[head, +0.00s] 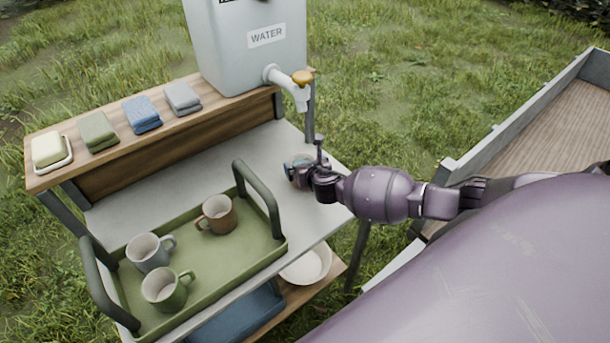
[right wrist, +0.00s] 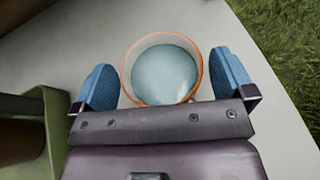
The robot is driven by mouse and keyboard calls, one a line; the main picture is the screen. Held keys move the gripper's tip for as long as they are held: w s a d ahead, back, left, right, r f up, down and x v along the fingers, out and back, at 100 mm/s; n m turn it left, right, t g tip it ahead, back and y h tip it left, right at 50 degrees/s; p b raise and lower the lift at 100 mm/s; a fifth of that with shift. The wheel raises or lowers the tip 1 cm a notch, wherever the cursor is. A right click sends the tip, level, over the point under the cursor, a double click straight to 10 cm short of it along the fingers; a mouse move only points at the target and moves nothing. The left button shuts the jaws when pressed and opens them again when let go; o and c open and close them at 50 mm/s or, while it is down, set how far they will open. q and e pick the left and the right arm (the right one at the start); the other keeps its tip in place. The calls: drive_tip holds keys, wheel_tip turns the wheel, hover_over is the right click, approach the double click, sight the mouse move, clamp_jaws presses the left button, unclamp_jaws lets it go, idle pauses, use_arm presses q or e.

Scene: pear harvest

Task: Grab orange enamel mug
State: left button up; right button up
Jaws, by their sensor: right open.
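The orange enamel mug (right wrist: 163,76), with an orange rim and a pale blue-grey inside, stands on the grey cart top in the right wrist view. My right gripper (right wrist: 164,60) is open, with one blue finger pad on each side of the mug and gaps between pads and mug. In the head view my right gripper (head: 301,172) is low over the right end of the cart top and hides much of the mug there. I cannot make out the mug's handle. My left gripper is not in view.
A green tray (head: 218,272) with raised handles holds a grey mug (head: 148,253), a green mug (head: 164,289) and a brown mug (head: 217,216). Behind stand a water tank (head: 240,55) with a tap and a wooden shelf (head: 205,123) with folded cloths and soap.

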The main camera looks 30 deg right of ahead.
drive_tip(key=shift+w, duration=0.1)
drive_tip(key=c, duration=1.1)
drive_tip(key=shift+o, duration=0.2)
drive_tip(key=shift+r, duration=0.2)
wheel_tip(320, 180, up, 10)
drive_tip(key=p, duration=0.1)
drive_tip(key=shift+f+p, duration=0.25)
drive_tip(key=shift+p, duration=0.05)
